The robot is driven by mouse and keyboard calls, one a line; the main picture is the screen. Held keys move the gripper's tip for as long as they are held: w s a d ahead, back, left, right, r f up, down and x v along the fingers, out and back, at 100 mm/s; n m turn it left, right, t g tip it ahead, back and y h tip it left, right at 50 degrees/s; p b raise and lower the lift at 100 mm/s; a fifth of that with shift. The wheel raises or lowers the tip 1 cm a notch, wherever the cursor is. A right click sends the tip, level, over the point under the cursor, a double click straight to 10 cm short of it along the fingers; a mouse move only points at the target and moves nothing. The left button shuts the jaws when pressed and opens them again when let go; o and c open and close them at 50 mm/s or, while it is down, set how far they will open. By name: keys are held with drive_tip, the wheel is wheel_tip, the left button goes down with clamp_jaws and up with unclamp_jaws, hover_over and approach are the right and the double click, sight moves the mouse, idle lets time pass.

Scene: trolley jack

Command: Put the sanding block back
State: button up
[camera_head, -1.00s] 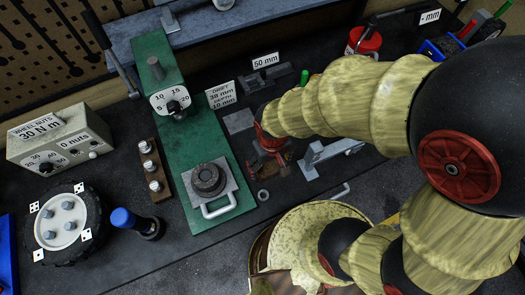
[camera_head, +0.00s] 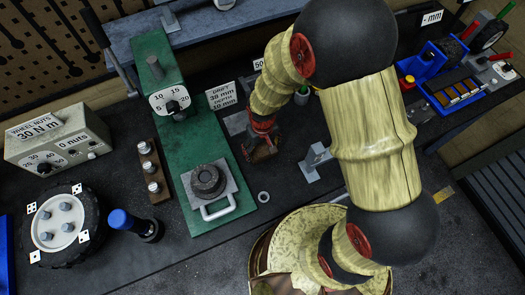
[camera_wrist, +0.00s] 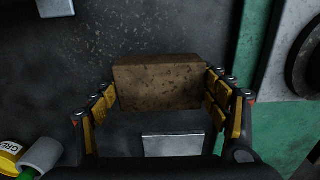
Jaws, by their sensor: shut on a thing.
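The sanding block is a brown, speckled block (camera_wrist: 158,86) in the wrist view. My gripper (camera_wrist: 161,95) is shut on it, with a yellow-padded finger at each end. In the head view my gripper (camera_head: 262,146) points down over the dark bench, just right of the green press base. The block is small and mostly hidden by the gripper there. A pale grey plate (camera_wrist: 172,143) lies on the dark surface below the block in the wrist view. I cannot tell whether the block touches the bench.
The green press (camera_head: 168,120) stands close left, with a metal ring (camera_head: 263,196) near its base. A grey metal stand (camera_head: 312,160) is close right. Blue trays with small parts (camera_head: 452,92) are at the far right. A yellow-labelled can (camera_wrist: 10,157) shows at the wrist view's lower left.

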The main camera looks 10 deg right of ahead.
drive_tip(key=shift+f, duration=0.7)
drive_tip(key=o, duration=1.2)
drive_tip(key=shift+f, duration=0.1)
